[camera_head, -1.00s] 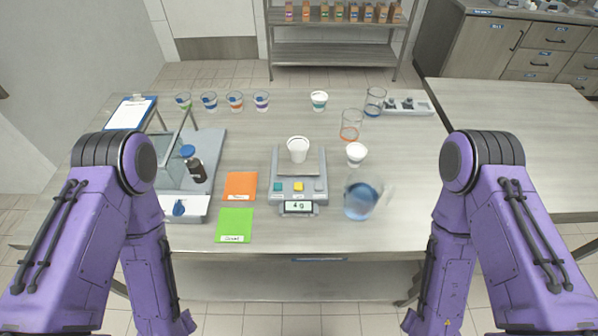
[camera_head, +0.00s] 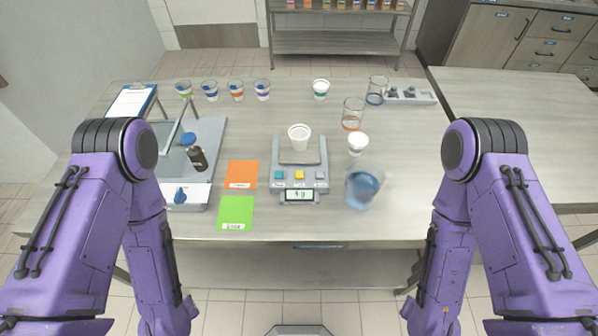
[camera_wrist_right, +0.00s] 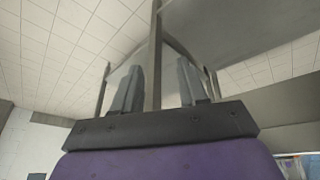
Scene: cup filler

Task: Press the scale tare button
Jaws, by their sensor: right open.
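The scale (camera_head: 313,157) stands near the front of the table. Its front panel carries a teal button (camera_head: 279,175), a yellow button (camera_head: 299,175) and a pale button (camera_head: 319,175) above a small lit display (camera_head: 299,195). The button labels are too small to read. A white cup (camera_head: 299,137) stands upright on the pan. Both my arms hang at the table's front, apart from the scale, and their grippers are outside the head view. My right gripper (camera_wrist_right: 161,85) shows in the right wrist view, open with nothing between its fingers.
Orange (camera_head: 242,174) and green (camera_head: 235,212) cards lie left of the scale. A beaker of blue liquid (camera_head: 362,187) and a white-filled cup (camera_head: 358,144) stand close on its right. A brown bottle (camera_head: 197,158) is farther left. The table front before the scale is clear.

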